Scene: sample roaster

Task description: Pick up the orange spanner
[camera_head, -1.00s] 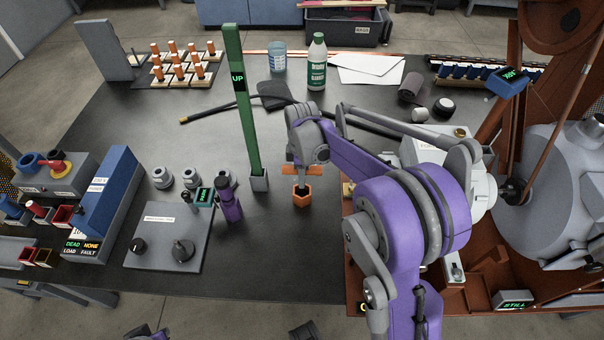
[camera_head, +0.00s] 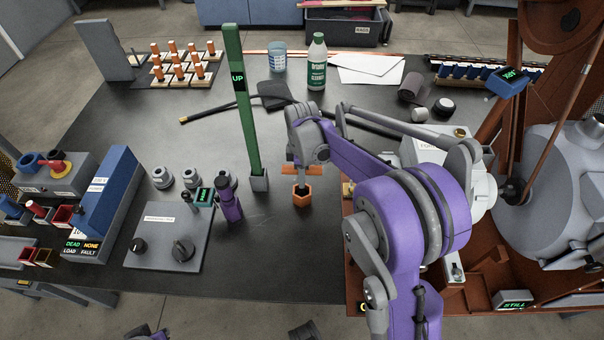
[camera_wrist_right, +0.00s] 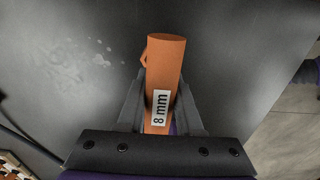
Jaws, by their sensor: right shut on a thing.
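The orange spanner (camera_wrist_right: 166,68) is a thick round bar with a white "8 mm" label in the right wrist view. It lies between the two dark fingers of my right gripper (camera_wrist_right: 161,108), which is shut on it. In the head view, the spanner (camera_head: 314,171) shows as a short orange bar across my right gripper (camera_head: 302,169). A dark stem runs down below it into an orange hexagonal piece (camera_head: 302,199) at the black table. I cannot tell whether that piece is part of the spanner or apart from it.
A green post (camera_head: 245,120) marked "UP" stands close left of my right gripper. Left of it are a purple upright thing (camera_head: 230,205) and a grey panel with knobs (camera_head: 150,248). The roaster's brown frame (camera_head: 480,322) is on the right. The front middle tabletop is clear.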

